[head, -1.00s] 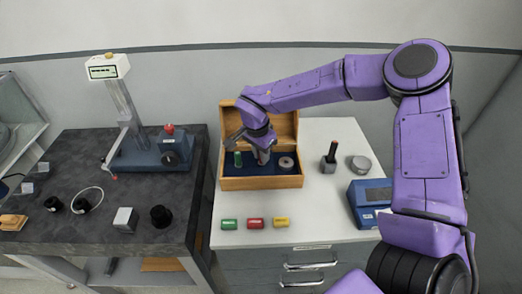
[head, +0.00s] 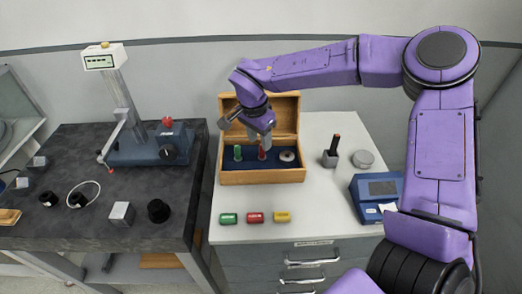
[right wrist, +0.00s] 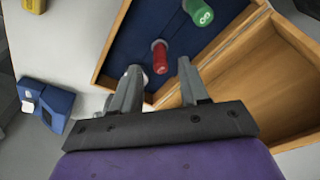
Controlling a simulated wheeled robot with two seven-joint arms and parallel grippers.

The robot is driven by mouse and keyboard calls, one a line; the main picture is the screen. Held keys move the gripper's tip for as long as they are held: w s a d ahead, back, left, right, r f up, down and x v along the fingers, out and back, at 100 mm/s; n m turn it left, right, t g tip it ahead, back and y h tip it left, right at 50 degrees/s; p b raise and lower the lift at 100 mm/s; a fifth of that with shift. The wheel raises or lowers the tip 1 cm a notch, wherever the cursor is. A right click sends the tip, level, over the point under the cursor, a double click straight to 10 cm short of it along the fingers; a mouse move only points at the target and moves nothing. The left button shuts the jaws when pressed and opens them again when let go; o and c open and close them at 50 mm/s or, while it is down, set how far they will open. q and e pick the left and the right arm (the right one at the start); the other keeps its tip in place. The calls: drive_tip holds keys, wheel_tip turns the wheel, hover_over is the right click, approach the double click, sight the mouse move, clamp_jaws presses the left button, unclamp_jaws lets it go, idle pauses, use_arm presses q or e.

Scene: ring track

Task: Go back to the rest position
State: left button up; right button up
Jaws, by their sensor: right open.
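My right gripper (head: 260,139) is open and empty above the wooden box (head: 262,178), whose lid stands open. It also shows in the right wrist view (right wrist: 160,75), its two fingers spread. A red cylinder (head: 262,153) stands upright in the box's blue lining just below the fingertips; it also shows in the right wrist view (right wrist: 160,56). A green cylinder (head: 237,153) stands to its left and a pale round disc (head: 287,156) lies to its right. My left gripper is not in view.
Green (head: 228,218), red (head: 255,218) and yellow (head: 282,217) pieces lie in front of the box on the white cabinet top. A dark-handled stamp (head: 331,155), a round metal piece (head: 363,159) and a blue device (head: 376,195) stand right. A dark bench (head: 60,230) holds a gauge stand (head: 150,150).

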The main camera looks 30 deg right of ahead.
drive_tip(key=r, duration=0.4)
drive_tip(key=a+r, duration=0.1)
drive_tip(key=shift+s+r, duration=0.2)
drive_tip(key=shift+r, duration=0.2)
